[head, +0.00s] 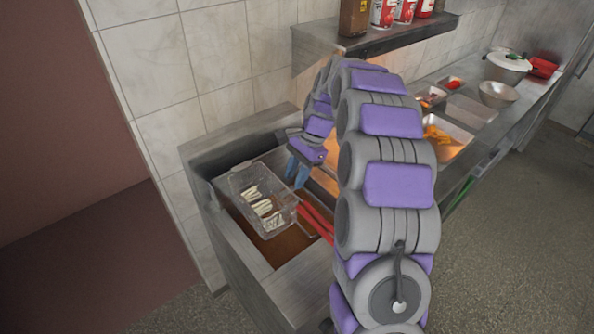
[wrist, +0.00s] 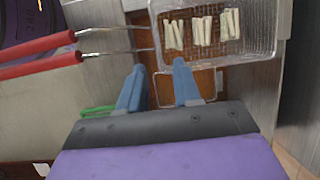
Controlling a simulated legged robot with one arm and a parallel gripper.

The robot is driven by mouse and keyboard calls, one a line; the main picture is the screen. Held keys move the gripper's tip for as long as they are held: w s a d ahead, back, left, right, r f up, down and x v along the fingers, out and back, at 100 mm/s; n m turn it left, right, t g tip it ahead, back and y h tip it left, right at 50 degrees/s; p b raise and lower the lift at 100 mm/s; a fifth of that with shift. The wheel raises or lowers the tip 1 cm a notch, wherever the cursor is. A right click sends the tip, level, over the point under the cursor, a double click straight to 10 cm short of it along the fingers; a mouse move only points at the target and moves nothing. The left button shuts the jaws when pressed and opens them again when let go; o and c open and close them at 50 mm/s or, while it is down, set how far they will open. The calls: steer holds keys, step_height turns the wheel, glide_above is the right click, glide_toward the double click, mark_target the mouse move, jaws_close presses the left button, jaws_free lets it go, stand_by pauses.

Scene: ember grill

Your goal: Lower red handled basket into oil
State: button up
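The wire basket (head: 241,184) holds several pale strips and sits at the fryer, its bottom over or in the brown oil (head: 278,246); I cannot tell how deep. Its red handle (head: 314,222) reaches toward the right front, partly hidden by my arm. In the wrist view the basket (wrist: 262,52) is at the top right and the red handle (wrist: 35,47) shows as two bars at the left, joined by metal rods. My gripper (head: 298,174) is beside the basket, its blue fingers apart. In the wrist view my gripper (wrist: 159,68) is open and empty, below the basket's near edge, not touching the handle grips.
The fryer's metal rim (head: 235,262) surrounds the oil. A green handle (wrist: 97,111) lies left of my fingers. A shelf (head: 375,38) with bottles and cans hangs above. Trays of food (head: 447,138) and a metal bowl (head: 498,93) stand on the counter at right.

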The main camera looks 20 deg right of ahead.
steer(key=b, duration=0.1)
glide_toward(288, 217)
steer(key=a+f, duration=0.1)
steer(key=f, duration=0.1)
steer(key=a+f, duration=0.2)
steer(key=a+f+b, duration=0.1)
steer(key=a+f, duration=0.1)
steer(key=shift+s+a+f, duration=0.2)
steer(key=shift+s, duration=0.15)
steer(key=shift+d+f, duration=0.85)
steer(key=shift+f, duration=0.05)
steer(key=shift+d, duration=0.25)
steer(key=shift+a, duration=0.7)
steer(key=shift+c, duration=0.2)
steer(key=shift+a, duration=0.35)
steer(key=shift+c, duration=0.8)
steer(key=shift+s+a, duration=0.1)
steer(key=shift+c, duration=1.4)
steer(key=shift+d, duration=0.3)
jaws_close()
steer(key=shift+d, duration=0.6)
steer(key=shift+o, duration=2.1)
jaws_free()
steer(key=shift+a, duration=0.6)
steer(key=shift+o, duration=0.7)
steer(key=shift+d, duration=0.2)
